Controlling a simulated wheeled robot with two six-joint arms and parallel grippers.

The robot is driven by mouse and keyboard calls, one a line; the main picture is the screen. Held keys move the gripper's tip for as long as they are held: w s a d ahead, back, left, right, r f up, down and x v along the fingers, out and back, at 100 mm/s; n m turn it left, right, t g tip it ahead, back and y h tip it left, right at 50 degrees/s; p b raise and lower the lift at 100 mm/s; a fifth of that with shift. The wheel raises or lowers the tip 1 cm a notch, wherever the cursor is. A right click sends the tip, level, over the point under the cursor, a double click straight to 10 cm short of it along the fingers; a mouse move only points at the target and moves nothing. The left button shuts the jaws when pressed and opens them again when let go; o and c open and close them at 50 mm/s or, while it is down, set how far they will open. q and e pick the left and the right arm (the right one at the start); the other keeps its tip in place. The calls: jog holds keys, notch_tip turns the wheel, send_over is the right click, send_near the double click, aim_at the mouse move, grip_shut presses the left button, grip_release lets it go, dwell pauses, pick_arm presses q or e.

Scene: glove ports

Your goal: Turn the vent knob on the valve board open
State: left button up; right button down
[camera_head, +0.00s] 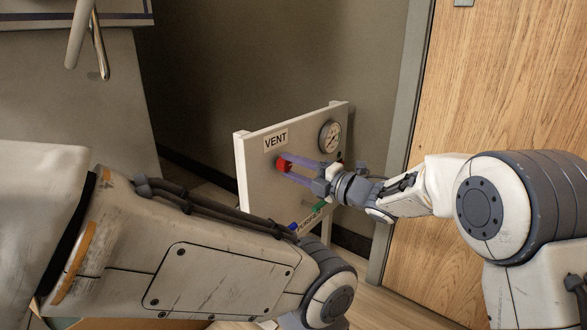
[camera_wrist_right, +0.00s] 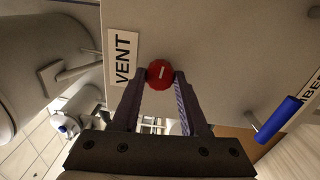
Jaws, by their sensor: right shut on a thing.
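The red vent knob (camera_head: 284,164) sits on the light valve board (camera_head: 252,199), just below the black-on-white VENT label (camera_head: 276,140). My right gripper (camera_head: 285,167) reaches in from the right with its two fingers shut on the knob. In the right wrist view the knob (camera_wrist_right: 160,74) is between the fingertips (camera_wrist_right: 160,78), one on each side. A short white mark shows on the knob's face, running nearly along the line between the fingertips. My left arm crosses the lower left of the head view, and its gripper is not seen.
A round gauge (camera_head: 330,136) is at the board's upper right. A green handle (camera_head: 319,207) and a blue handle (camera_head: 293,227) are low on the board, close to my arms. A wooden door (camera_head: 500,80) stands at the right. A grey wall is behind the board.

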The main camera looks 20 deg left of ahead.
jog(key=shift+c, duration=2.1)
grip_release()
jog(key=shift+s, duration=0.1)
jog(key=shift+s+d+p, duration=0.1)
jog(key=shift+d+p, duration=0.25)
jog(key=shift+d, duration=0.1)
jog(key=p+v, duration=0.3)
jog(key=v, duration=0.6)
jog(key=shift+s+d+p, duration=0.15)
jog(key=shift+d+p, duration=0.05)
jog(key=shift+p, duration=0.2)
jog(key=shift+f, duration=0.1)
